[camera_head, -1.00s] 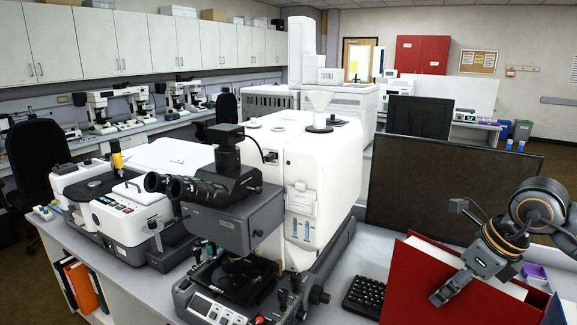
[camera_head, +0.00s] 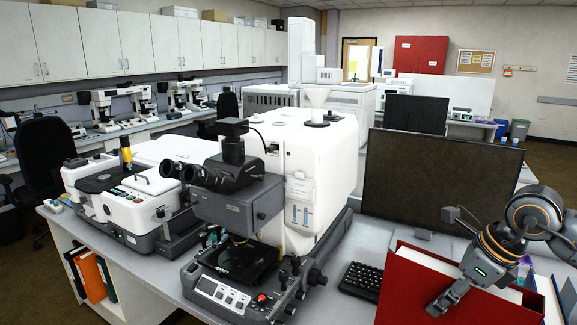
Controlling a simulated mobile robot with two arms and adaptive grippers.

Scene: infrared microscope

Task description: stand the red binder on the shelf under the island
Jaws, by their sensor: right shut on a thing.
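The red binder (camera_head: 425,292) is at the lower right of the head view, upright with its white pages showing along the top. My right gripper (camera_head: 455,295) is shut on the red binder at its upper edge; the fingertips are partly hidden against it. The binder's lower part is cut off by the frame. My left gripper is not in view.
The island top (camera_head: 150,268) carries a microscope (camera_head: 235,200), a large white instrument (camera_head: 320,165), a keyboard (camera_head: 362,279) and a dark monitor (camera_head: 437,185) close to my right arm. A black chair (camera_head: 42,160) stands at the left. Open floor (camera_head: 35,285) lies beside the shelf.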

